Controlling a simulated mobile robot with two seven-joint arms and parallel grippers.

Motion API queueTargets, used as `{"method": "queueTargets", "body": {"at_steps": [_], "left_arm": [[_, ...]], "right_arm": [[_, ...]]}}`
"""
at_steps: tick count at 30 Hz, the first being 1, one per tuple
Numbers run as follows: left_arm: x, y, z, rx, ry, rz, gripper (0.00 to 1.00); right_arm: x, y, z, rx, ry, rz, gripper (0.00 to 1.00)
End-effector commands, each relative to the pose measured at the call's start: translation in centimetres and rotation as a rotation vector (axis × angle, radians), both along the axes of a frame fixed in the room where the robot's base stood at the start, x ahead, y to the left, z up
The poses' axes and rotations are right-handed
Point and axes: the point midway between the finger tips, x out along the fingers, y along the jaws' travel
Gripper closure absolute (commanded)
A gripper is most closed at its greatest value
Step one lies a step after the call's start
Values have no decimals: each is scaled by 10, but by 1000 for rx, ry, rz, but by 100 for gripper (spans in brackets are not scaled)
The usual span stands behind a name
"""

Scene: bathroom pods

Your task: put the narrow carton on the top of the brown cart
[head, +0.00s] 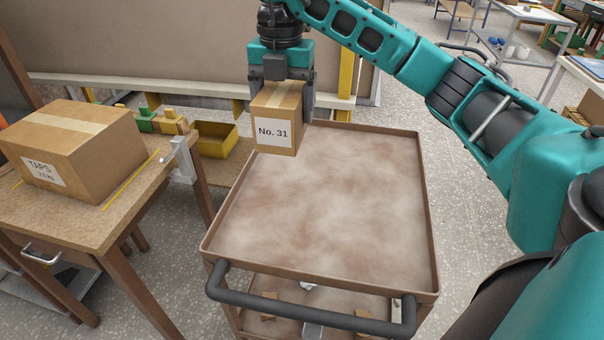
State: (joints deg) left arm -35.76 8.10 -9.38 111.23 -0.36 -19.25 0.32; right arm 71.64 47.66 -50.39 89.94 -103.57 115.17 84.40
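The narrow carton (277,112) is a small brown box with tape on top and a white label reading "No. 31". My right gripper (283,92), on the arm from the right, is shut on it from above, with a finger on each side. The carton hangs upright over the far left part of the brown cart's top (330,205); the gap beneath it is hard to judge. The cart top is a bare, scuffed tray with a raised rim and a dark push handle (310,312) at the near side. My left gripper is not in view.
A wooden bench (85,222) on the left holds a larger "TAPS" carton (72,150) and a white clamp-like piece (183,160). A yellow bin (214,140) stands behind, near a large brown panel (150,40). The cart top is otherwise empty.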

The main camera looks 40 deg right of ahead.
Motion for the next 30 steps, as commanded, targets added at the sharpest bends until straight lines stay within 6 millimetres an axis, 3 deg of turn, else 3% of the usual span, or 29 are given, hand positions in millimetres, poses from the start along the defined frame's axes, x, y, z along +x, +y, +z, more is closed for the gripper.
{"method": "queueTargets", "body": {"at_steps": [1, 12, 30], "left_arm": [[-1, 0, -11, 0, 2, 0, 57], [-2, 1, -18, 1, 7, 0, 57], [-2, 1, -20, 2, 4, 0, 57]], "right_arm": [[-1, 1, -21, 3, 5, 2, 67], [0, 0, -105, 0, 0, 0, 67], [0, 0, -166, 1, -2, 0, 67]]}}
